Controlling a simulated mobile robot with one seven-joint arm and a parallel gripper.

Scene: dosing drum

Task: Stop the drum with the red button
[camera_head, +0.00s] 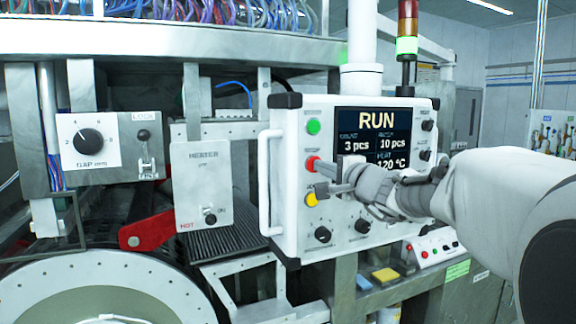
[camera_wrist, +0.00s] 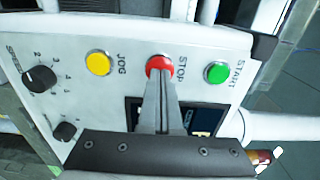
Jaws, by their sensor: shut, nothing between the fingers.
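The red stop button (camera_head: 311,164) is on the left side of the white control panel (camera_head: 290,222), between the green start button (camera_head: 313,127) above and the yellow jog button (camera_head: 312,199) below. The panel's screen (camera_head: 376,117) reads RUN, 3 pcs, 10 pcs and 120 °C. My gripper (camera_head: 322,177) is shut and empty, with its fingers in front of the panel near the red button. In the wrist view the closed fingertips (camera_wrist: 163,80) overlap the lower part of the red button (camera_wrist: 159,67), labelled STOP. I cannot tell whether they touch it.
The yellow (camera_wrist: 98,63) and green (camera_wrist: 217,72) buttons flank the red one in the wrist view. A white handle (camera_head: 264,183) stands out at the panel's left edge. A signal tower (camera_head: 407,46) is lit green. A red lever (camera_head: 148,232) is at lower left.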

